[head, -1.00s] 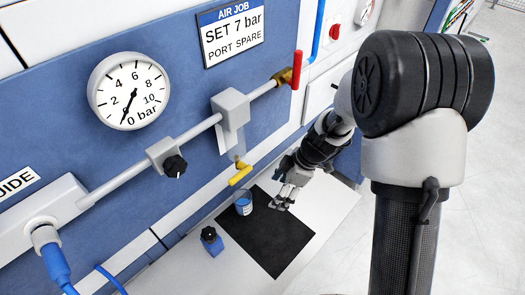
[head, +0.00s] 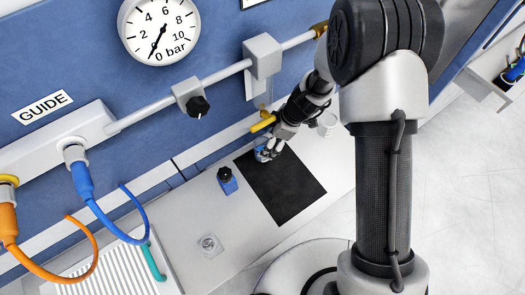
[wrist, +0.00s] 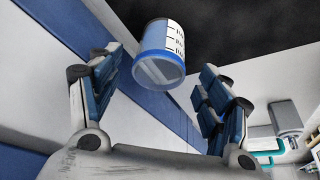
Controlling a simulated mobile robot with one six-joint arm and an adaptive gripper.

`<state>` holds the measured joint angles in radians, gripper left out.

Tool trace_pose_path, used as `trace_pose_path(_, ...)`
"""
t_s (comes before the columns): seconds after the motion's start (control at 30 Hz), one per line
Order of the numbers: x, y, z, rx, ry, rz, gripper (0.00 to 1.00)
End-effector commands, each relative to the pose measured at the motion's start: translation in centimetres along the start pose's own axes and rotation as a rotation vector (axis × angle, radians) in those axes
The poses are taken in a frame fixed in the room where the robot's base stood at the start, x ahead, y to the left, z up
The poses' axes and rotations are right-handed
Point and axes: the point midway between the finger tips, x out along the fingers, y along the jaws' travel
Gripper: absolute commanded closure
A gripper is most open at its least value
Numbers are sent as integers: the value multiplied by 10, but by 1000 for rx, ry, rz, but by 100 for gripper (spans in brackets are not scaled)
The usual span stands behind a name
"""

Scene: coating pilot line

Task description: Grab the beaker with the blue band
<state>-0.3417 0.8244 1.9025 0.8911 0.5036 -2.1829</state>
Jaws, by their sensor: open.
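The beaker with the blue band (wrist: 160,58) is clear, with a white label panel of dark markings and a blue band around its lower part. In the wrist view it sits between and just beyond the fingertips of my open gripper (wrist: 165,85), with gaps on both sides. In the head view the beaker (head: 261,155) is mostly hidden behind my gripper (head: 268,150), at the upper left edge of the black mat (head: 283,190).
A blue block with a black knob (head: 228,181) stands left of the mat. A yellow-handled valve (head: 263,122) hangs just above my gripper. A white cup-like thing (head: 327,124) stands right of it. Pipes run along the blue wall. The mat's middle is clear.

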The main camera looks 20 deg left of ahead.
Motion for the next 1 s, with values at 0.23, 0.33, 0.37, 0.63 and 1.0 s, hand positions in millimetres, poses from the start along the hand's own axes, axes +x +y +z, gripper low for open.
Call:
trace_pose_path(0.23, 26, -1, -2, 0, 0, -3, 29)
trace_pose_path(0.33, 40, -1, -1, 1, -1, -2, 29)
trace_pose_path(0.37, 44, 0, -1, 0, -1, -2, 29)
trace_pose_path(0.63, 51, 0, -2, 0, 0, 0, 29)
trace_pose_path(1.0, 51, 0, -2, 0, 0, 0, 49)
